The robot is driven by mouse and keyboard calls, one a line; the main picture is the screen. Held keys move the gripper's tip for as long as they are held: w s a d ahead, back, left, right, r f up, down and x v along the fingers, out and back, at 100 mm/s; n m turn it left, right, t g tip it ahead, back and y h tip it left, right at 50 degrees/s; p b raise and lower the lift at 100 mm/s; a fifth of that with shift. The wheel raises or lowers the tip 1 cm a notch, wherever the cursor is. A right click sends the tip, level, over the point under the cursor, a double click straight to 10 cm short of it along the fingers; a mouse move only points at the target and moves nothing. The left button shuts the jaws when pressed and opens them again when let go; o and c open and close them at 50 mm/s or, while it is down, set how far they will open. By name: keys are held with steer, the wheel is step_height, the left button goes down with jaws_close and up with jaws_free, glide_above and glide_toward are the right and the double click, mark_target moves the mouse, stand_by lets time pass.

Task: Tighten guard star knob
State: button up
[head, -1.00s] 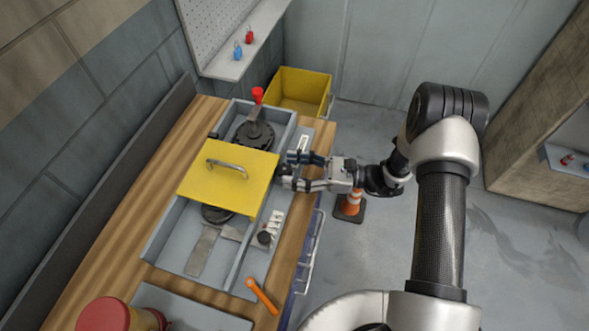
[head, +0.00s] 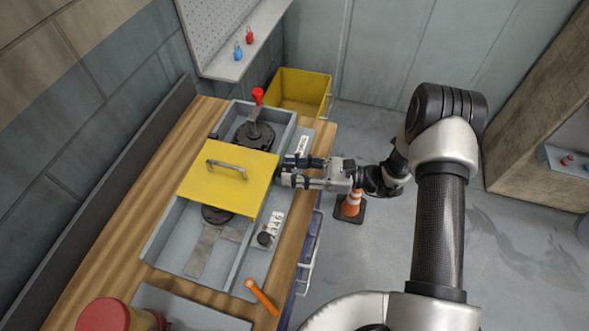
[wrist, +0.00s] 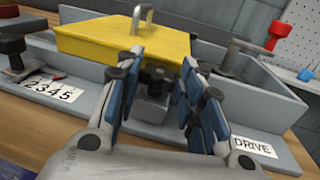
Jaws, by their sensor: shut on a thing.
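The yellow guard (head: 215,190) with a metal handle lies across the grey runout box; it also shows in the wrist view (wrist: 90,42). A dark star knob (wrist: 156,76) sits low at the guard's near side, above a grey block. My gripper (wrist: 157,80) has its blue-padded fingers on both sides of this knob and is shut on it. In the head view my gripper (head: 284,172) reaches in from the right to the guard's right edge. The fingers hide most of the knob there, and its contact with the block cannot be made out.
A red-topped lever (head: 257,97) stands behind the guard. A black knob (head: 264,238) by a number plate and an orange-handled tool (head: 262,297) lie nearer. A yellow bin (head: 300,92) stands at the back; an orange cone (head: 352,204) is on the floor.

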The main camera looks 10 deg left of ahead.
steer(key=shift+s+t, duration=0.1)
steer(key=shift+t, duration=0.3)
steer(key=m+t+p, duration=0.1)
steer(key=m+t, duration=0.1)
steer(key=t, duration=0.1)
steer(key=shift+s+m+t+p, duration=0.3)
steer(key=shift+s+m+p, duration=0.05)
steer(key=shift+m, duration=0.05)
steer(key=m+t+h, duration=0.1)
steer(key=m+t, duration=0.1)
steer(key=t, duration=0.1)
steer(key=m+t+h, duration=0.1)
steer(key=t, duration=0.1)
steer(key=shift+s+a+f+m+h+p, duration=0.1)
steer(key=shift+s+a+m+h+p, duration=0.2)
steer(key=shift+s+p, duration=0.1)
steer(key=shift+m+t+h, duration=0.4)
steer(key=shift+m+t, duration=0.1)
steer(key=shift+t, duration=0.3)
steer(key=o, duration=1.1)
steer(key=shift+c, duration=0.2)
